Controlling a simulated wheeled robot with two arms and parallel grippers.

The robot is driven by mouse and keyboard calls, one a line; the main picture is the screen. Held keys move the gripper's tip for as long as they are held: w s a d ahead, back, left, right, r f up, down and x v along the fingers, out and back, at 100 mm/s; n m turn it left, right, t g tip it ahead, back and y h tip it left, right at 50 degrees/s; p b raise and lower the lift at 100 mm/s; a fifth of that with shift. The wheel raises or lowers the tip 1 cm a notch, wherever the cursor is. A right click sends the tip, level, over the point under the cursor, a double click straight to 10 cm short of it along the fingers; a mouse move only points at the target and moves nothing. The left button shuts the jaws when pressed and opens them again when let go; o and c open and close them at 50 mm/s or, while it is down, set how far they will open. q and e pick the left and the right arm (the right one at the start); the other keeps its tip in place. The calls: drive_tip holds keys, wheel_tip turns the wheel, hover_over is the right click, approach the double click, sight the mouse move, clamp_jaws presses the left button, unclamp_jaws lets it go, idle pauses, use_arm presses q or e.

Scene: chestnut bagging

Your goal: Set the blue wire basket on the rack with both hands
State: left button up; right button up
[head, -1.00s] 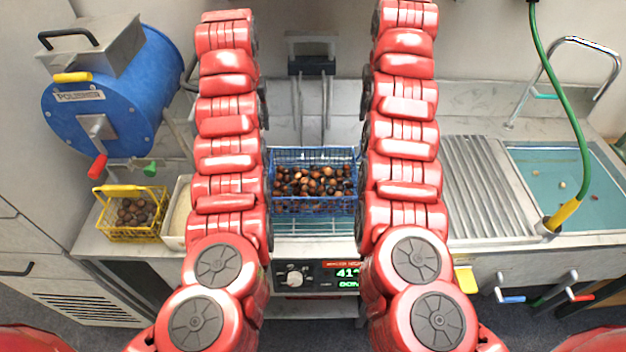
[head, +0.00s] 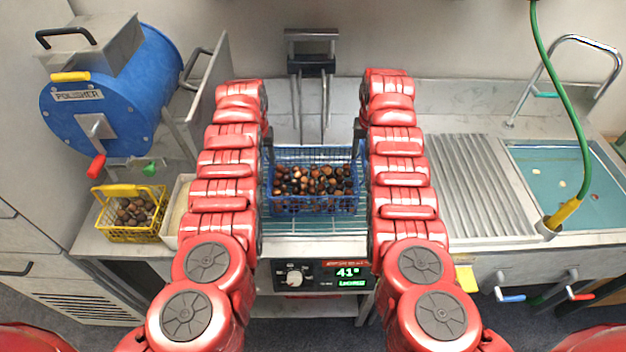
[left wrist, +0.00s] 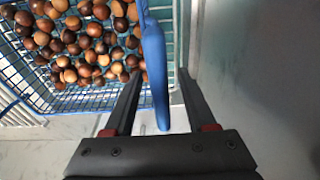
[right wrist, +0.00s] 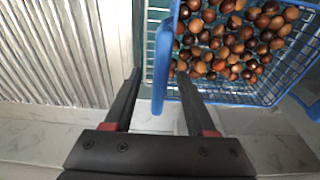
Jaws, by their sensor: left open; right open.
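The blue wire basket (head: 315,207), full of brown chestnuts, sits on the wire rack (head: 312,225) in the middle of the bench. My left gripper (left wrist: 150,90) is open at the basket's left side, with the blue handle (left wrist: 155,70) between its fingers in the left wrist view. My right gripper (right wrist: 158,90) is open at the right side, with the other blue handle (right wrist: 163,65) between its fingers in the right wrist view. In the head view the right gripper (head: 358,135) shows as a dark piece beside the basket; the arms hide most of both grippers.
A yellow basket (head: 130,232) of chestnuts and a pale tray (head: 178,210) stand at the left, below the blue polisher (head: 110,110). A ridged drainboard (head: 470,185) and sink (head: 560,190) lie at the right. The control panel (head: 315,276) is in front.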

use_arm(q)
drive_tip(key=shift+f, duration=0.45)
use_arm(e)
drive_tip(key=shift+f, duration=0.4)
use_arm(q)
clamp_jaws()
use_arm(e)
clamp_jaws()
idle(0.6)
